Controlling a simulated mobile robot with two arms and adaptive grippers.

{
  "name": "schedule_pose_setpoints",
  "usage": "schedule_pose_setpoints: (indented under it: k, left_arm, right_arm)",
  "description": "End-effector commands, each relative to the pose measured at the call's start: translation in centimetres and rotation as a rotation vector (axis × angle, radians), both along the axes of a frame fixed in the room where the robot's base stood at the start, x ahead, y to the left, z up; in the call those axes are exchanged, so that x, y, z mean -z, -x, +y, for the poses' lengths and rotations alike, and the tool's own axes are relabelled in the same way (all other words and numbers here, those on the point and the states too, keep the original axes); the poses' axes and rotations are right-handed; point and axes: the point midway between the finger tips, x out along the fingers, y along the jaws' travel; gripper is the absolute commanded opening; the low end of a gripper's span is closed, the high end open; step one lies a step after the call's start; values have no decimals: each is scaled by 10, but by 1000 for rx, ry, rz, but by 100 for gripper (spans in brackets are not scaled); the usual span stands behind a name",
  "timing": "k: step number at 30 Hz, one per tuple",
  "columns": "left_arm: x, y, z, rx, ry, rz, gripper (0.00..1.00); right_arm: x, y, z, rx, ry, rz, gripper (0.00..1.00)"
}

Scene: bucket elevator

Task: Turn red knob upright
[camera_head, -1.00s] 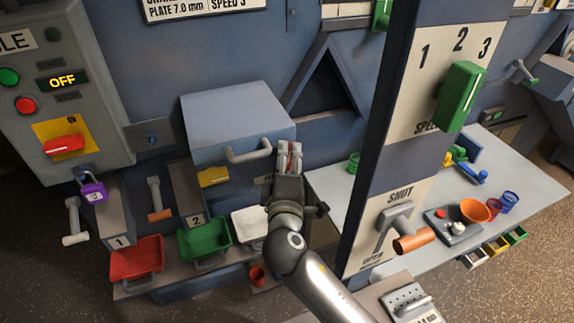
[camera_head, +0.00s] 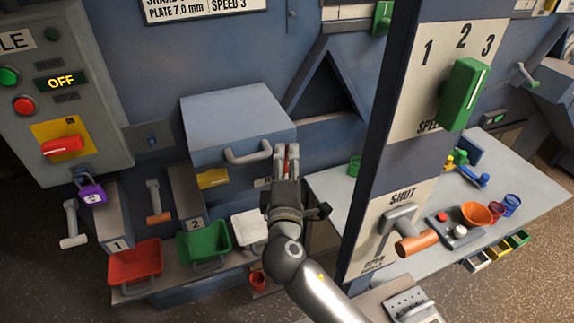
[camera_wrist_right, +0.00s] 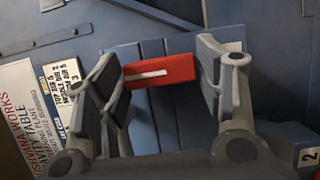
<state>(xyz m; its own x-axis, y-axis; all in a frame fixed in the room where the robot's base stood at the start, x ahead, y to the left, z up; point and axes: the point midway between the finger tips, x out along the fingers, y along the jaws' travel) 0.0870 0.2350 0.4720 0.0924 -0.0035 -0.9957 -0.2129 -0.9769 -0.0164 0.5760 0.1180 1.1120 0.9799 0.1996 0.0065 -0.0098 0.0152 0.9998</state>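My right gripper (camera_head: 286,150) points away from me in front of the blue machine. In the right wrist view my right gripper (camera_wrist_right: 164,75) has its fingers apart, with a red knob (camera_wrist_right: 160,71) between them. This knob is a block with a white line along it, lying nearly sideways in that view. Its ends meet or pass behind the fingers; I cannot tell whether they press on it. A little red shows between the fingers in the head view. Another red knob (camera_head: 63,145) lies sideways on a yellow plate of the grey panel. My left gripper is out of view.
A purple padlock (camera_head: 92,194) hangs below the panel. A red bin (camera_head: 136,263), a green bin (camera_head: 204,240) and a white bin (camera_head: 249,227) stand below. A post with a green knob (camera_head: 463,95) and an orange-handled lever (camera_head: 416,243) rises right of my arm.

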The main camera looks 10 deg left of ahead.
Motion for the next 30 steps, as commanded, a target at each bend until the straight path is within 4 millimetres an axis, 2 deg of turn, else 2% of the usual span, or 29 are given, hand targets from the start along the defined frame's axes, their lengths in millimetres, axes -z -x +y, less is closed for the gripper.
schedule_pose_setpoints:
  k: [1,3,12,16,20,30]
  left_arm:
    - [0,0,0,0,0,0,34]
    - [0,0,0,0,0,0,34]
    - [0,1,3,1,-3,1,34]
    - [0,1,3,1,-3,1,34]
    - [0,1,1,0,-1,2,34]
    - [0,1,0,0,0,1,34]
  right_arm:
    - [0,0,0,0,0,0,72]
    - [0,0,0,0,-1,0,79]
    - [0,0,0,1,-3,2,79]
    - [1,8,-2,0,-4,3,79]
    - [1,28,-6,0,-3,4,79]
    - [2,96,-20,0,-2,5,79]
